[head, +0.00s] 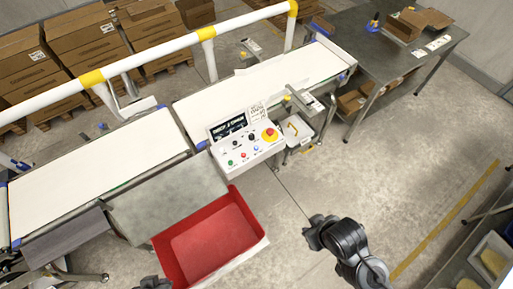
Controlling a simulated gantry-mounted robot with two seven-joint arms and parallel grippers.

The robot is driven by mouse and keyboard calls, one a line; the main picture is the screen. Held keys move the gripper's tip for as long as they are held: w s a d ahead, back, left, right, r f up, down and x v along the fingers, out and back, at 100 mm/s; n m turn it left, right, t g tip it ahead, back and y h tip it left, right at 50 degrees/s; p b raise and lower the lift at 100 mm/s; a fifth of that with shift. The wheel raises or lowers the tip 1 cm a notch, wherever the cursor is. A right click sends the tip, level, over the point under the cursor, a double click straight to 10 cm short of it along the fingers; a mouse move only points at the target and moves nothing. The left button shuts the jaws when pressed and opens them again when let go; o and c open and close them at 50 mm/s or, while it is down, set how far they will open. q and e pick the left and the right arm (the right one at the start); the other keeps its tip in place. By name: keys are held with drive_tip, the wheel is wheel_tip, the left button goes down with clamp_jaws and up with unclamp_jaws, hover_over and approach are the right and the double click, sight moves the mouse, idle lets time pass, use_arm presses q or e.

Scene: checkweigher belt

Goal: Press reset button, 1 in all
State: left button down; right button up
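The control box (243,141) stands at the front edge of the belt, in the middle of the head view. Its sloped face carries a dark display (229,126), a green button (230,163), a red button (243,155), a blue button (256,148) and a large red mushroom button (270,134) on yellow. The button labels are too small to read, so I cannot tell which is reset. My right gripper (313,232) is below and right of the box, well apart from it. My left gripper (152,283) barely shows at the bottom edge. Neither gripper's opening can be made out.
A red bin (208,240) stands in front of the box, to its lower left. White belts (100,178) run behind, with a white and yellow guard rail (150,53). A small bracket (305,100) stands right of the box. A steel table (385,45) is at back right. Floor at right is open.

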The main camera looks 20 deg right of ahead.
drive_tip(key=shift+d, duration=0.1)
clamp_jaws()
idle(1.3)
